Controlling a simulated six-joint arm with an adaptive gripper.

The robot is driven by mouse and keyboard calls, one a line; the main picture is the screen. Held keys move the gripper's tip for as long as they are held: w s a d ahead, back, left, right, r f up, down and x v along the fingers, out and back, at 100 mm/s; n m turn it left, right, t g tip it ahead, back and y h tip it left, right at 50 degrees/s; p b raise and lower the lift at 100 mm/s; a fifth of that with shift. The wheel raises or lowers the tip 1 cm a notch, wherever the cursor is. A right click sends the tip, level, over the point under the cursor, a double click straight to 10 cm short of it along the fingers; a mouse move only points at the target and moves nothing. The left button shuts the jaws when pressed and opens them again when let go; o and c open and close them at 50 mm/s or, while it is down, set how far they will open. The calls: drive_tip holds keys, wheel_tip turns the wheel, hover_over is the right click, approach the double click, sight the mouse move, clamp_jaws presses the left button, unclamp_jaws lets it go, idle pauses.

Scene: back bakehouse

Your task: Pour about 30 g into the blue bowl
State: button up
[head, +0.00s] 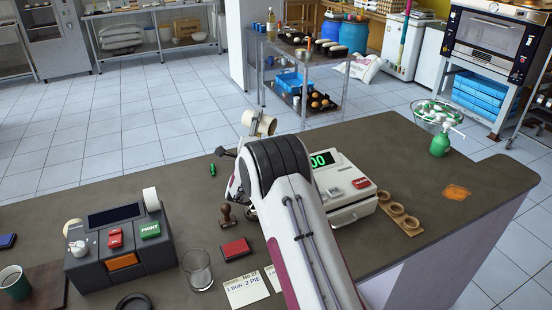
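I cannot make out a blue bowl in the head view; my arm covers part of the counter. A white scale (348,192) with a green display ending in "00" and a red button stands right of my arm, partly hidden by it. My gripper is mostly hidden behind my arm; a dark piece (226,152) that may be part of it sticks out at left. A cream cylindrical piece (250,118) shows just above the arm's dark ribbed joint; I cannot tell whether it is held or part of my arm. An empty-looking clear glass (197,270) stands at front left.
A wooden holder (401,218), green bottle (440,144) and glass bowl (437,112) are at right. The counter's right end is mostly clear.

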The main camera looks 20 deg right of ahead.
drive_tip(key=shift+r, duration=0.2)
idle(0.3)
wheel_tip(320, 180, down, 2)
drive_tip(key=shift+w+a+n+y, duration=0.15)
drive_tip(key=shift+n+y, duration=0.15)
drive_tip(key=shift+n, duration=0.4)
drive_tip(key=shift+w+r+n+g+y, duration=0.15)
drive_tip(key=shift+r+n+g+y, duration=0.2)
drive_tip(key=shift+n, duration=0.55)
drive_tip(key=shift+n+g, duration=0.35)
drive_tip(key=shift+n, duration=0.55)
drive_tip(key=f, duration=0.1)
drive_tip(key=w+f, duration=0.1)
drive_tip(key=a+f, duration=0.1)
drive_tip(key=f, duration=0.1)
drive_tip(key=shift+w+a, duration=0.1)
drive_tip(key=shift+w, duration=0.1)
drive_tip(key=shift+r+n+y, duration=0.25)
drive_tip(key=shift+n, duration=0.25)
drive_tip(key=shift+r+g, duration=0.15)
drive_tip(key=shift+g, duration=0.25)
drive_tip(key=shift+f+n+g, duration=0.35)
drive_tip(key=shift+f+n, duration=0.05)
drive_tip(key=shift+n, duration=0.4)
drive_tip(key=shift+f+n+g, duration=0.35)
drive_tip(key=shift+f+n, duration=0.05)
drive_tip(key=shift+n, duration=0.4)
